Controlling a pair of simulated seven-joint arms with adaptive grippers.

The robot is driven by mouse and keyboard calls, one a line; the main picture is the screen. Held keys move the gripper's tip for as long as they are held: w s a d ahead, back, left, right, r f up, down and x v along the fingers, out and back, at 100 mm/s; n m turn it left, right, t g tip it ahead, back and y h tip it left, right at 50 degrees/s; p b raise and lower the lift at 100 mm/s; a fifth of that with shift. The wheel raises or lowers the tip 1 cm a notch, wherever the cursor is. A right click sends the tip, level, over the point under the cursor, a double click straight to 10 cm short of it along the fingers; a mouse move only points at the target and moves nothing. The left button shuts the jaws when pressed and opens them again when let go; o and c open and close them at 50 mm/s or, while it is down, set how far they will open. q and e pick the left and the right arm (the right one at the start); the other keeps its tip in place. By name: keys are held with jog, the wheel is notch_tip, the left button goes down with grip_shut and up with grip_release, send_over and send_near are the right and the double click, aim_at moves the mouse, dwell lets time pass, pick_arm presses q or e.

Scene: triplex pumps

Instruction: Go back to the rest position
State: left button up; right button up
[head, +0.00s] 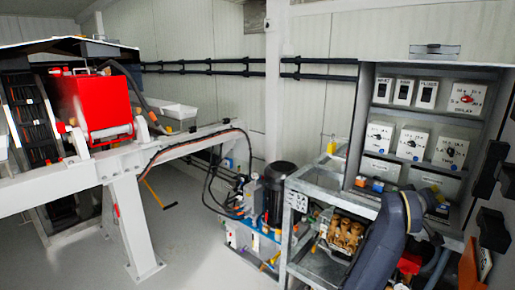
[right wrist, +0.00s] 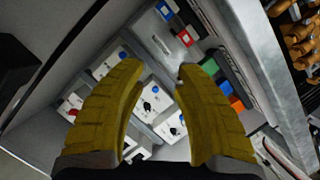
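My right arm rises from the bottom of the head view, and its gripper (head: 436,192) is small and partly hidden there, in front of the lower part of the control cabinet (head: 357,120). In the right wrist view, the yellow fingers of my right gripper (right wrist: 163,68) stand apart with nothing held between them. Behind them are white switch boxes with black, blue and red knobs, seen tilted and clear of the fingers. My left gripper is in neither view.
A metal frame bench (head: 297,222) with a brass pump block (head: 343,234) stands left of my right arm. Small coloured boxes (head: 370,185) lie on the cabinet's ledge. A red machine (head: 97,104) sits on a white steel frame (head: 128,215) at left.

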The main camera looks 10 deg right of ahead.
jog(key=s+a+f+n+t+y, duration=0.1)
jog(key=s+a+f+n, duration=0.15)
jog(key=a+f, duration=0.4)
jog(key=s+a+f+n+y, duration=0.2)
jog(key=s+a+f, duration=0.15)
jog(key=f, duration=0.65)
jog(key=s+a+f+n+t+y, duration=0.1)
jog(key=s+a+f+n, duration=0.25)
jog(key=f, duration=0.45)
jog(key=s+a+f+n+g+y, duration=0.1)
jog(key=s+a+f+y, duration=0.1)
jog(key=s+a+f, duration=0.6)
jog(key=s+a+f+n+g+y, duration=0.1)
jog(key=s+a+f+y, duration=0.3)
jog(key=s, duration=0.6)
jog(key=s+a+f+g+y, duration=0.1)
jog(key=a+f+g, duration=0.15)
jog(key=f, duration=1.45)
jog(key=s+a+f+g+y, duration=0.15)
jog(key=a+f, duration=0.25)
jog(key=f, duration=1.3)
jog(key=s+f+m+g, duration=0.2)
jog(key=s+f+m, duration=0.1)
jog(key=s+f, duration=1.6)
jog(key=shift+s+d+y, duration=0.25)
jog(key=shift+s+y, duration=0.1)
jog(key=shift+s, duration=0.85)
jog(key=shift+c, duration=0.2)
